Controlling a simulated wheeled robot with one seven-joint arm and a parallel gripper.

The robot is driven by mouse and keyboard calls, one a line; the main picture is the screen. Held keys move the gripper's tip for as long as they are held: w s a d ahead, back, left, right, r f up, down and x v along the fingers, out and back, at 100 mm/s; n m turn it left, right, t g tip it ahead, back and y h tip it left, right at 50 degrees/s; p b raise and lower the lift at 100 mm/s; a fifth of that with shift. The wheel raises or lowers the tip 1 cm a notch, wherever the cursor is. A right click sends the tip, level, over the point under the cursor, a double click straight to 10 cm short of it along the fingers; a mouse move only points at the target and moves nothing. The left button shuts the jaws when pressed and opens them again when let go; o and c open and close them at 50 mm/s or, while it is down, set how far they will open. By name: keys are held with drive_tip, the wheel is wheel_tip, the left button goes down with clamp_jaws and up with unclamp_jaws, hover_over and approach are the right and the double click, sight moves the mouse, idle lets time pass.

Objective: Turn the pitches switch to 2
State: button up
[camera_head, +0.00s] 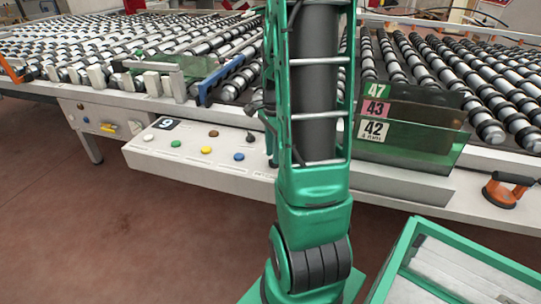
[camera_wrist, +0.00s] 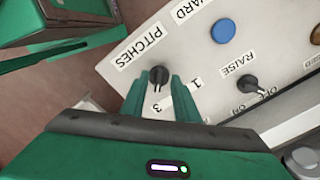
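The pitches switch (camera_wrist: 158,75) is a small black knob on the white control panel (camera_wrist: 205,55), below its PITCHES label in the wrist view. Its pointer extends down the picture, toward the printed 3. A printed 1 shows to the right; no 2 is visible, and my right finger covers part of the panel between 1 and 3. My gripper (camera_wrist: 160,77) has its green fingers apart, one on each side of the knob, with narrow gaps visible. I cannot tell how deep the fingertips reach. In the head view my arm hides the switch.
A raise switch (camera_wrist: 249,83) and a blue button (camera_wrist: 222,31) are close by on the panel. The head view shows more coloured buttons, a roller table (camera_head: 140,42) behind, glass pieces (camera_head: 425,130) at right and a green-framed crate (camera_head: 450,245) in front.

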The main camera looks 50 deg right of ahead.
drive_tip(key=shift+f, duration=0.65)
clamp_jaws()
drive_tip(key=shift+n, duration=0.3)
drive_tip(key=n, duration=0.4)
drive_tip(key=shift+s, duration=0.1)
drive_tip(key=shift+d+r+n, duration=0.1)
drive_tip(key=shift+n, duration=2.1)
